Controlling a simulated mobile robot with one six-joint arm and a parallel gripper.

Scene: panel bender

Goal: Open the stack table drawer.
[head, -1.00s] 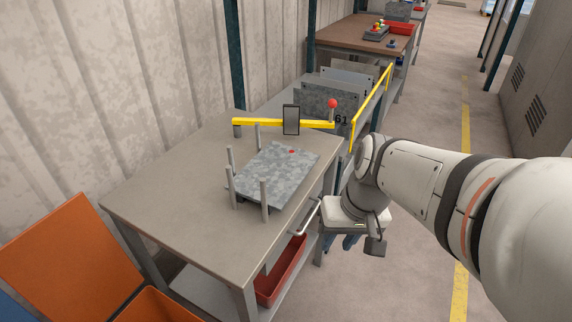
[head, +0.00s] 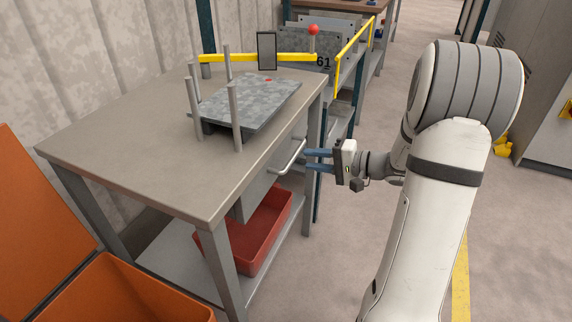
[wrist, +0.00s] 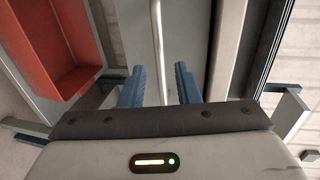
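The stack table (head: 130,125) has a grey drawer (head: 262,182) under its top, on the side facing my arm. The drawer looks shut, with a bright bar handle (head: 291,157) on its front. My gripper (head: 308,160) points at the drawer front with its blue fingers apart, just right of the handle. In the wrist view the handle (wrist: 159,45) runs lengthwise up the picture, in line with the gap between the open fingers (wrist: 160,85). Nothing is held. Whether the handle's bar is between the fingertips I cannot tell.
A red bin (head: 250,235) sits on the shelf below the drawer. A metal sheet stack (head: 250,100) lies among upright posts on the tabletop. A yellow rail (head: 352,55) stands behind. An orange container (head: 135,290) is at front left.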

